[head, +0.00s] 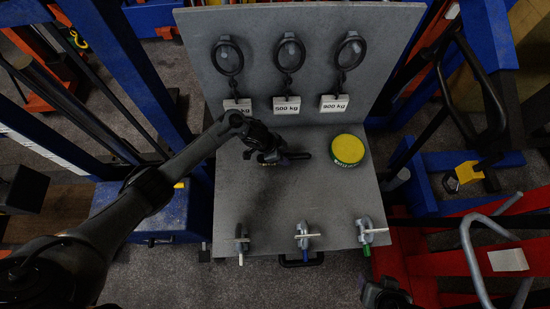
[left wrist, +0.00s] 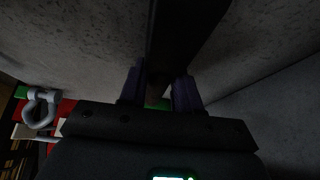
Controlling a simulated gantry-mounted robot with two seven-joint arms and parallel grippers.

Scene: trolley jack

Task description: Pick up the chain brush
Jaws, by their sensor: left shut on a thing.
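The chain brush (head: 299,156) is a dark, slim tool over the grey board, just left of the green and yellow tin. My left gripper (head: 275,155) is shut on it, and the gripper hides part of the brush. In the left wrist view the two purple-grey fingers (left wrist: 160,92) close on the dark brush (left wrist: 185,35), which runs up to the top edge. I cannot tell whether the brush touches the board. A dark part at the bottom edge, right of centre, looks like my right gripper (head: 385,293); its fingers are unclear.
A round green tin with a yellow top (head: 347,149) stands close to the right of the brush. Three hooks with weight tags (head: 287,104) hang on the upright panel (head: 260,85) behind. Three shackles (head: 302,236) line the front edge of the board (head: 325,205). Blue and red frames flank it.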

